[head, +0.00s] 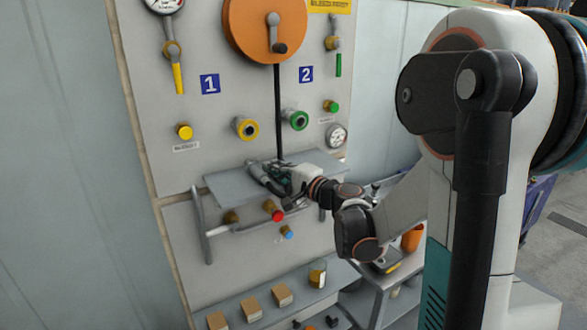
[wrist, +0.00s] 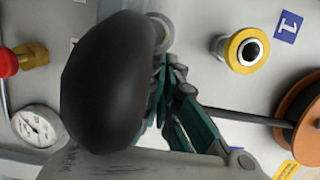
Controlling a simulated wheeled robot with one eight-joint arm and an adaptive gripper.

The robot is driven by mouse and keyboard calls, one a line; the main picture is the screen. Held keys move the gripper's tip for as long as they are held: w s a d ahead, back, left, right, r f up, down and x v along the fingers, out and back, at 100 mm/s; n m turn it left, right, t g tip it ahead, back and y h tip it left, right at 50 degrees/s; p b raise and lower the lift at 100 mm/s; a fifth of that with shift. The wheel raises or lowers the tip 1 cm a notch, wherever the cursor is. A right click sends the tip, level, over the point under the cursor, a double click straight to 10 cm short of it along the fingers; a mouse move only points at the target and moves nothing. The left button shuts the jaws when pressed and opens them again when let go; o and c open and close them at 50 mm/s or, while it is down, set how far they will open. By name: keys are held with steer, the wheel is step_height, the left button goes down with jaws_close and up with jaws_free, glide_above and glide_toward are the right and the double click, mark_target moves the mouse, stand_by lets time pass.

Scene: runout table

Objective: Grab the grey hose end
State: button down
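My gripper (head: 283,178) is over the grey shelf (head: 225,186) in front of the wall panel, below the orange reel. A dark hose (head: 278,110) hangs from the reel down to the shelf beside my gripper. A grey, tube-like piece (head: 256,173), perhaps the hose end, lies on the shelf just left of my gripper. In the wrist view my teal fingers (wrist: 163,105) show, and the hose (wrist: 245,118) runs behind them. A large black rounded shape hides part of the fingers; I cannot tell whether they hold anything.
Above the shelf are a yellow-ringed port (head: 246,128) marked 1 and a green-ringed port (head: 295,119) marked 2. A rail (head: 240,230) and a red knob (head: 277,215) sit below the shelf. A lower shelf (head: 280,298) holds several small blocks and a jar.

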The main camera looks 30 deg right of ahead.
mark_target(240, 187)
steer(key=a+b, duration=0.1)
steer(key=a, duration=0.9)
steer(key=shift+s+a+b, duration=0.2)
steer(key=shift+a+b, duration=0.1)
steer(key=shift+b, duration=0.05)
